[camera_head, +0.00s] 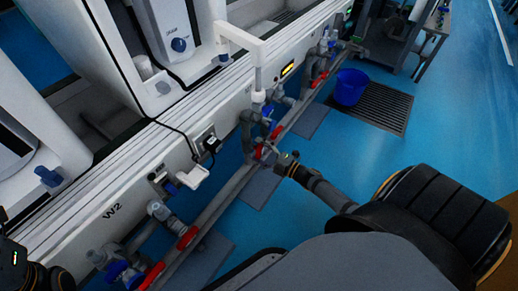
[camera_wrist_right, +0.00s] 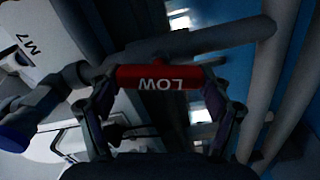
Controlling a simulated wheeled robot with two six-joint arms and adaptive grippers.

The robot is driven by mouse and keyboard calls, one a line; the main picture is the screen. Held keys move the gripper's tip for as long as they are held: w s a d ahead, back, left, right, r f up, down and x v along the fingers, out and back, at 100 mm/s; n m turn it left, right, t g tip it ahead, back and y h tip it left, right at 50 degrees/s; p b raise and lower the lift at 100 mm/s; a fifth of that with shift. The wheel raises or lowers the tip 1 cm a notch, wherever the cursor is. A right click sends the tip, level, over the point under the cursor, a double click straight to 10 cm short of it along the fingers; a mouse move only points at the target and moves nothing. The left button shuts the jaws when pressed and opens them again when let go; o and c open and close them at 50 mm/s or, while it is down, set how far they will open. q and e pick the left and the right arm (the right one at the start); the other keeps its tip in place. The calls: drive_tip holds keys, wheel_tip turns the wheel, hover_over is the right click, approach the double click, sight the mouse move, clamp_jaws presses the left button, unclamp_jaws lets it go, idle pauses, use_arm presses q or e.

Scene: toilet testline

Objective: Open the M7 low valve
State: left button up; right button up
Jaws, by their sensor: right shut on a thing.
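The M7 low valve's red handle (camera_wrist_right: 158,78), lettered LOW, lies across the picture in the right wrist view, between the two fingers of my right gripper (camera_wrist_right: 160,100). The fingers are closed against its ends. The M7 label (camera_wrist_right: 30,47) is on the white panel at the left of that view. In the head view my right gripper (camera_head: 267,153) reaches in from the right to the pipe, at the red handle (camera_head: 258,153), which it partly hides. My left gripper's fingers are not in view; only a dark part of my left arm shows at the bottom left corner.
Other red handles (camera_head: 187,237) and blue handles (camera_head: 278,131) sit along the grey pipe below the white bench. A white spout (camera_head: 257,75) stands above the pipe. A blue bucket (camera_head: 350,87) stands beside a floor grate (camera_head: 385,106). The blue floor at right is clear.

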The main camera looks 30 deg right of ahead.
drive_tip(key=shift+f+n, duration=0.15)
drive_tip(key=shift+n, duration=1.45)
drive_tip(key=o, duration=1.1)
drive_tip(key=v, duration=1.2)
drive_tip(key=shift+a, duration=0.1)
